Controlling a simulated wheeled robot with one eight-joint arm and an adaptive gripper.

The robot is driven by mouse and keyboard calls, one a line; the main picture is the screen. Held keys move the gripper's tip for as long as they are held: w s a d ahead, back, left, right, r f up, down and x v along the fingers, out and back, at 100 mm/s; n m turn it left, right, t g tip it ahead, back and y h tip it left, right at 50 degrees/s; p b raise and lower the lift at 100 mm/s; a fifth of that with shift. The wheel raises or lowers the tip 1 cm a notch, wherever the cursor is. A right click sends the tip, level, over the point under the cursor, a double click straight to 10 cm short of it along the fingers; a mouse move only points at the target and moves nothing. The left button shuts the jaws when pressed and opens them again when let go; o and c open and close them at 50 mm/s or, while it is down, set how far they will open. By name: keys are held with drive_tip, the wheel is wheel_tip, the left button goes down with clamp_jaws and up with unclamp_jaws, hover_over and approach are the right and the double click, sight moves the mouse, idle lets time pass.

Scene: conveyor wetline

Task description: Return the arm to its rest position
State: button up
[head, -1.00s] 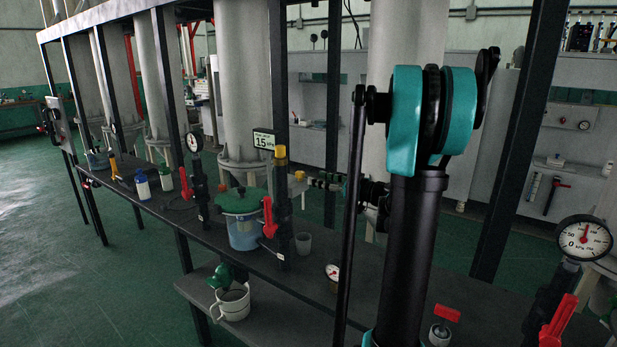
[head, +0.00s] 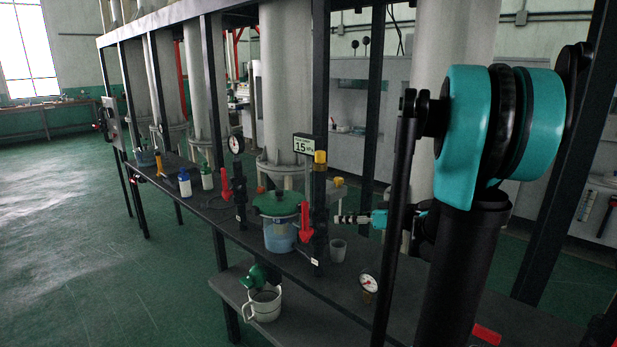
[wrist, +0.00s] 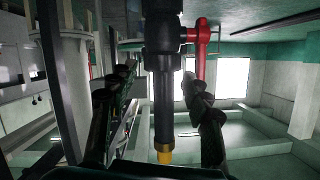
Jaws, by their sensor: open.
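My gripper (head: 348,219) is to the right of a black upright pipe with a yellow cap (head: 320,157) in the head view. It points left toward the pipe. In the wrist view the picture is upside down, and my two dark fingers (wrist: 158,85) stand apart on either side of the pipe (wrist: 163,110). The gripper is open, with nothing clamped. Whether the fingers touch the pipe cannot be told. My teal-jointed arm hides much of the right side.
A green-lidded clear pot (head: 279,235), a small cup (head: 338,250) and a gauge (head: 369,282) stand on the dark bench near the pipe. Black frame posts (head: 375,110) rise behind. The floor at left is clear.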

drive_tip(key=s+a+f+m+g+h, duration=0.2)
drive_tip(key=s+a+f, duration=0.2)
drive_tip(key=s+f, duration=0.2)
drive_tip(key=s+d+f+m+g+h, duration=0.1)
drive_tip(key=s+f+h, duration=0.3)
drive_tip(key=s, duration=0.4)
drive_tip(key=s+d+f+m+g+h, duration=0.2)
drive_tip(key=s+d+f+m+h, duration=0.1)
drive_tip(key=s+f, duration=0.4)
drive_tip(key=shift+s+d+f+m+h, duration=0.2)
drive_tip(key=shift+s+d+m+h, duration=0.1)
drive_tip(key=shift+s+d+h, duration=0.45)
drive_tip(key=shift+s+d+f, duration=0.1)
drive_tip(key=shift+s+d, duration=0.05)
drive_tip(key=shift+d, duration=0.3)
